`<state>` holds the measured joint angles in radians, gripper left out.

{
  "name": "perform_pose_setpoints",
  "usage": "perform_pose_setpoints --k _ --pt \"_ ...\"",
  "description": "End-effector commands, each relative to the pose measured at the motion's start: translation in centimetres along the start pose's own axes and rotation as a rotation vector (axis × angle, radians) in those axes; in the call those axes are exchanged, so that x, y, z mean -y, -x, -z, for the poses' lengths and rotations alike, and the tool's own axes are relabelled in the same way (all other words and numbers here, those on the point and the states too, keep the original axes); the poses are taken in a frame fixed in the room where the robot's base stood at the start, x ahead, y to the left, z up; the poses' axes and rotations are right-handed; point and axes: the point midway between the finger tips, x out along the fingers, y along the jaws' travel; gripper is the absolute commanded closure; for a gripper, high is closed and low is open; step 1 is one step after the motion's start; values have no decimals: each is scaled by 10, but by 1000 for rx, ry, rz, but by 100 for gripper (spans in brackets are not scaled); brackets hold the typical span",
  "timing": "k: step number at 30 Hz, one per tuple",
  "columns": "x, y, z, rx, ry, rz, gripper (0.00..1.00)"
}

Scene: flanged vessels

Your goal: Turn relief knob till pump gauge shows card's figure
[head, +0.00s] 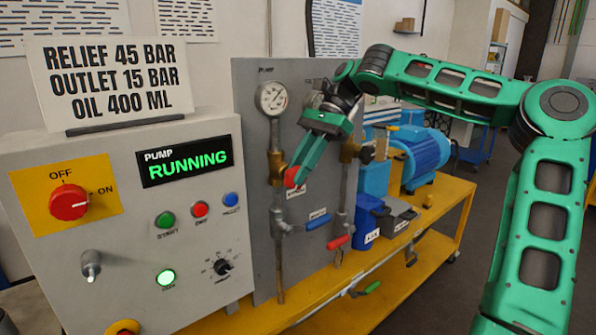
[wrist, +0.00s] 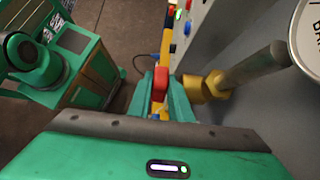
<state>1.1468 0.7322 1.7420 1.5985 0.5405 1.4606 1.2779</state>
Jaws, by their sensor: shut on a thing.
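The white card (head: 112,82) stands on the control cabinet and reads RELIEF 45 BAR, OUTLET 15 BAR, OIL 400 ML. The round pump gauge (head: 271,98) is on the grey panel under the word PUMP; its needle is too small to read. Part of its white face shows in the wrist view (wrist: 308,35). The red relief knob (head: 290,178) sits low on the brass valve under that gauge. My gripper (head: 296,172) reaches down from the right and is shut on the knob.
The cabinet display (head: 188,160) reads PUMP RUNNING. The red selector (head: 69,202) is on the yellow plate. A blue-handled valve (head: 316,222) and a red-handled valve (head: 338,242) lie below my gripper. A blue motor (head: 422,155) stands on the yellow bench (head: 447,205) at right.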

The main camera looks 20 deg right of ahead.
Motion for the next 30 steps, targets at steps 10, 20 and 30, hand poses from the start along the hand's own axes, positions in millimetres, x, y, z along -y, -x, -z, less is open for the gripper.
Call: perform_pose_setpoints --k 10,20,30 --pt "2 0 0 -2 3 7 74" --pt "3 34 0 -4 0 10 74" --pt "5 92 0 -4 1 9 74"
